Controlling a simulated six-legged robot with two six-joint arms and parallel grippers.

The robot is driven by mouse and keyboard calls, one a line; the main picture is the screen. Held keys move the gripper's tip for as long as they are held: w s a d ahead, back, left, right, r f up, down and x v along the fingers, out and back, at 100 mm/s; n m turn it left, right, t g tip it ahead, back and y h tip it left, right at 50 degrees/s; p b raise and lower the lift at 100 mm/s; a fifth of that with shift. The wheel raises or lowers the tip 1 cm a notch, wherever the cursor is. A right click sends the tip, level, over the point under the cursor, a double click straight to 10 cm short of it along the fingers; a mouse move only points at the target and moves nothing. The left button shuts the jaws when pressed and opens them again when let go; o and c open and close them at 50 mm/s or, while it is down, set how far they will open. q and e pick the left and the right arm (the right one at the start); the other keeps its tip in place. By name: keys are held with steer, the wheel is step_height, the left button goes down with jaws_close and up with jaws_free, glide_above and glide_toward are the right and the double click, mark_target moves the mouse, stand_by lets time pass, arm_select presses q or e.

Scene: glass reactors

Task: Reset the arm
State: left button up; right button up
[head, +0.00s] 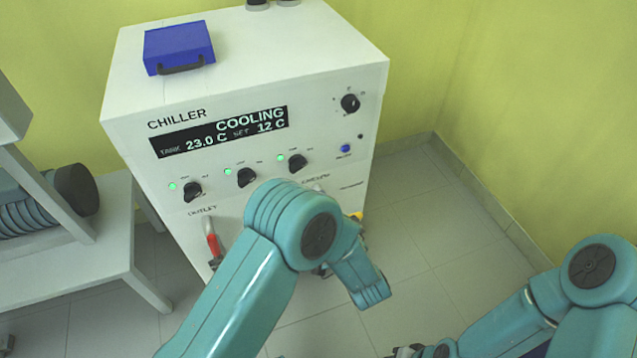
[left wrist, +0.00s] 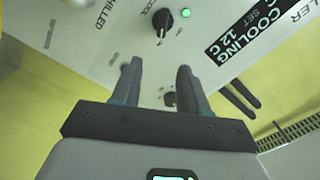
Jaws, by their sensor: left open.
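The white chiller (head: 250,80) stands in front of me, its display reading COOLING, tank 23.0 C, set 12 C. My left arm reaches up across its lower front in the head view; its gripper is hidden there behind the arm. In the left wrist view my left gripper (left wrist: 159,67) is open, its two fingers apart with nothing held. The chiller's panel shows upside down beyond them, with a black knob (left wrist: 162,20) beside a green light. My right arm is at the lower right of the head view; its gripper cannot be made out clearly at the bottom edge.
A blue case (head: 178,47) lies on the chiller's top. A red-handled valve (head: 212,240) is at the outlet, close to my left arm. A white bench (head: 70,270) stands at the left. Tiled floor (head: 420,220) is clear right of the chiller, up to the yellow walls.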

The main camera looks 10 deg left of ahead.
arm_select(q)
steer(key=shift+v, duration=1.25)
